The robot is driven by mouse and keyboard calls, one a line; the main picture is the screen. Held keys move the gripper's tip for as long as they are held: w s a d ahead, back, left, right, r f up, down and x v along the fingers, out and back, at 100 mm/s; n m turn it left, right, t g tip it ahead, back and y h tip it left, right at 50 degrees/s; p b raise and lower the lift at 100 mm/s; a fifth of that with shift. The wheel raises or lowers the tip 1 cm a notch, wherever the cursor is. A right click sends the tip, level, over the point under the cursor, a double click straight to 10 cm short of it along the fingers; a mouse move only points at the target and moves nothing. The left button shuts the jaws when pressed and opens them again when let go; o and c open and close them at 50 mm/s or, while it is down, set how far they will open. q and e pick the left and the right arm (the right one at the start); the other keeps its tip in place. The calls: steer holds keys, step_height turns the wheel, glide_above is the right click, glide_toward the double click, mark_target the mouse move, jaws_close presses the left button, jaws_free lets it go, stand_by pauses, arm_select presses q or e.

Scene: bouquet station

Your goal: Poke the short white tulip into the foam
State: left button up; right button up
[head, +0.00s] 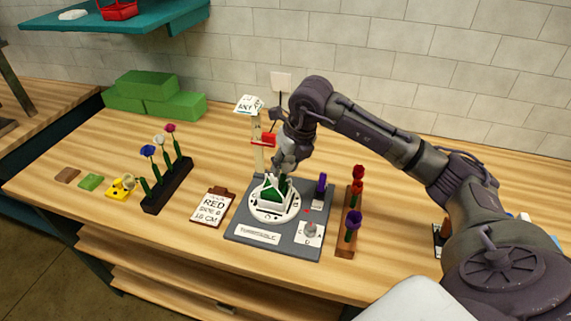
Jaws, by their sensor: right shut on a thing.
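The dark green foam (272,192) sits in a white holder (267,206) on a round white turntable plate. My right gripper (286,166) is shut just above the foam's right rear side. What it holds is mostly hidden by the fingers; its bloom cannot be made out, nor whether its stem touches the foam. A white flower (160,140) stands in the dark rack (168,186) at the left, between a blue one and a pink-red one. My left gripper is not in view.
The grey turntable base (235,226) carries a purple object (321,185) and a knob. A wooden rack (345,238) with red and purple flowers stands close on the right. A clipboard (211,207) lies left. Green blocks (150,95) are at the back. A post with a red piece (263,139) stands behind.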

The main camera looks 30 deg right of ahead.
mark_target(292, 159)
steer(key=shift+f+b, duration=0.25)
steer(key=shift+b, duration=0.05)
stand_by(0.5)
stand_by(0.8)
steer(key=o, duration=0.8)
steer(key=shift+r, duration=0.1)
steer(key=shift+p+v, duration=1.7)
steer(key=shift+v, duration=1.5)
steer(key=shift+o, duration=0.3)
steer(key=o, duration=0.5)
